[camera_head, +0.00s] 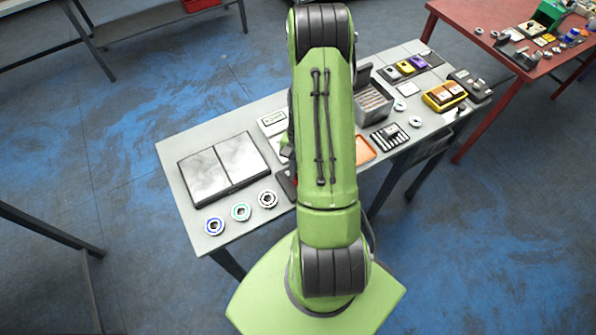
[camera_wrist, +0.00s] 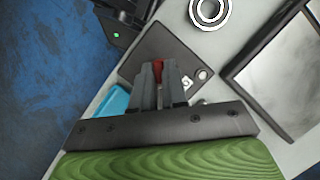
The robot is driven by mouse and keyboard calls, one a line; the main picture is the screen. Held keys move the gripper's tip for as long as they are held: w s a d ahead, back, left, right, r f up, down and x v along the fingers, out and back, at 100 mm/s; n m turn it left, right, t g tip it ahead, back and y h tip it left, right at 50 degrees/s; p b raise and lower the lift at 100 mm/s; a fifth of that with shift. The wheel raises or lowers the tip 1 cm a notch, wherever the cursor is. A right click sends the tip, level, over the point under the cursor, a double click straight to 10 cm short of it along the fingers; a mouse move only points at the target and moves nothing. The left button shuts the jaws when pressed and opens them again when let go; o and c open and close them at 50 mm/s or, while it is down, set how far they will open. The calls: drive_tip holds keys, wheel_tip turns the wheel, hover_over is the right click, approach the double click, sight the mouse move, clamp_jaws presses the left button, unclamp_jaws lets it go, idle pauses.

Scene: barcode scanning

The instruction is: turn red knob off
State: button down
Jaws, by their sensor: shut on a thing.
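The red knob (camera_wrist: 158,65) sits on a dark plate (camera_wrist: 150,45) in the wrist view. My gripper (camera_wrist: 160,72) is shut on the knob, with one grey finger on each side, so only part of the red shows between the fingertips. A pale round spot (camera_wrist: 203,75) and a white marking lie on the plate to the right of the fingers. In the head view my green arm covers the knob and the fingers; a dark edge (camera_head: 284,186) shows just left of the arm.
In the wrist view, a metal ring (camera_wrist: 209,11), a black-framed panel (camera_wrist: 262,65), a blue item (camera_wrist: 112,101) and a black device with a green light (camera_wrist: 117,35) lie around the plate. The head view shows several rings (camera_head: 241,212) along the grey table's (camera_head: 180,205) front edge.

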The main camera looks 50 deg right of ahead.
drive_tip(key=n+g+h+b, duration=0.1)
drive_tip(key=n, duration=0.3)
drive_tip(key=shift+w+n, duration=0.15)
drive_tip(key=shift+n, duration=0.15)
drive_tip(key=shift+a+n+g+h+b, duration=0.15)
drive_tip(key=shift+n+h, duration=0.2)
drive_tip(key=shift+n, duration=0.45)
drive_tip(key=shift+n+g+h+b, duration=0.15)
drive_tip(key=shift+n+h, duration=0.2)
drive_tip(key=shift+n, duration=0.75)
drive_tip(key=c, duration=1.2)
unclamp_jaws()
drive_tip(key=shift+o, duration=0.2)
drive_tip(key=shift+r, duration=0.1)
drive_tip(key=p+v, duration=0.1)
drive_tip(key=v, duration=1.4)
drive_tip(key=shift+w+r+p, duration=0.2)
drive_tip(key=shift+r+p, duration=0.05)
drive_tip(key=shift+p, duration=0.05)
drive_tip(key=shift+a, duration=0.1)
